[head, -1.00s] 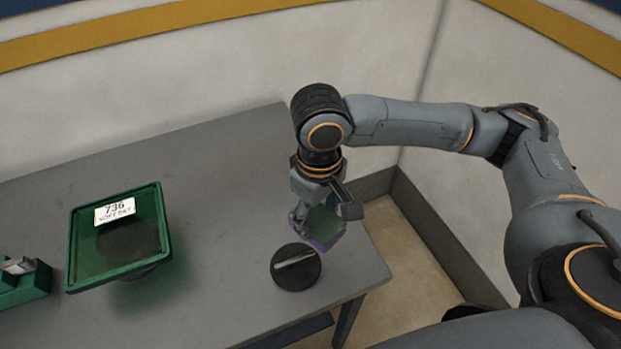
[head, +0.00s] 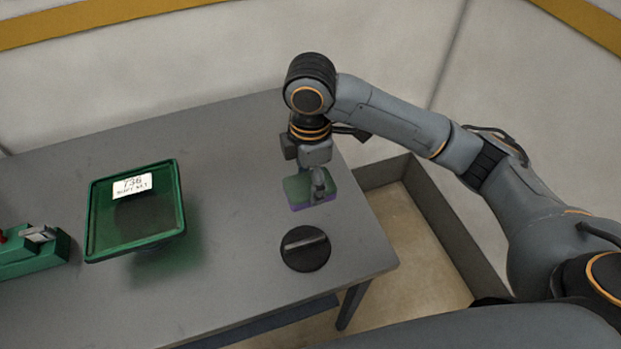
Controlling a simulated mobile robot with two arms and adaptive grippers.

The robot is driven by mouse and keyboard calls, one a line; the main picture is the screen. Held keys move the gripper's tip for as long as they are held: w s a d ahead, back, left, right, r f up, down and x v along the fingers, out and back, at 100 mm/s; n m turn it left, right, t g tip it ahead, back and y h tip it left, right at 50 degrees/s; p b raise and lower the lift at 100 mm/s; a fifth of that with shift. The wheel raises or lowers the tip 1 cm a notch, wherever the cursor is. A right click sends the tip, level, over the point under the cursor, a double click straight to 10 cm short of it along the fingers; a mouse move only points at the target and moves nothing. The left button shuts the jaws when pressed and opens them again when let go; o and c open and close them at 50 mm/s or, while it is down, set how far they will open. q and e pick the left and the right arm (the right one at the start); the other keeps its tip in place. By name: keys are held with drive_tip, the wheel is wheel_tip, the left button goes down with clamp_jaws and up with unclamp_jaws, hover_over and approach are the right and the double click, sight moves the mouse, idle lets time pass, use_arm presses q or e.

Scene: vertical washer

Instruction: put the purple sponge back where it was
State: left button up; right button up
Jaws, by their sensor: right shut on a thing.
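The purple sponge (head: 299,191) has a green top and a purple lower edge. It is at the right part of the grey table, behind the black round knob-like disc. My right gripper (head: 318,190) points down and is shut on the sponge. The fingers partly cover it. I cannot tell whether the sponge touches the tabletop or is just above it. My left gripper is not in view.
A black round disc with a raised bar (head: 305,248) lies in front of the sponge. A green tray with a 736 label (head: 182,205) stands on the table (head: 235,150) to the left. A green device (head: 35,257) is at the far left. The table's right edge is close to the sponge.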

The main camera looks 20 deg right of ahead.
drive_tip(key=w+f, duration=0.2)
drive_tip(key=w+d+f+p, duration=0.1)
drive_tip(key=w+f, duration=0.1)
drive_tip(key=w+d+f, duration=0.1)
drive_tip(key=w+f, duration=0.2)
drive_tip(key=shift+w+d, duration=0.1)
drive_tip(key=shift+d, duration=0.1)
wheel_tip(320, 180, down, 2)
drive_tip(key=shift+f+p, duration=0.15)
drive_tip(key=shift+p, duration=0.8)
drive_tip(key=shift+f, duration=0.4)
drive_tip(key=shift+f, duration=0.1)
drive_tip(key=o, duration=1)
wheel_tip(320, 180, up, 12)
drive_tip(key=b, duration=0.3)
